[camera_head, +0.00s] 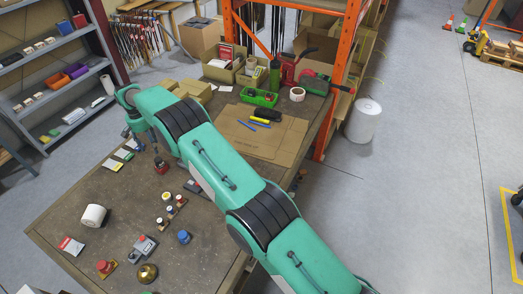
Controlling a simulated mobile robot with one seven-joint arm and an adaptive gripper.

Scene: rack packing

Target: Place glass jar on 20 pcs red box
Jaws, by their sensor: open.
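My green arm reaches across the workbench from the lower right. No glass jar can be told for sure. Several small capped items (170,209) stand in the bench's middle, below the gripper in the picture.
Cardboard (260,135) and a green tray (259,97) lie at the back. Bare bench (120,210) shows between items.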

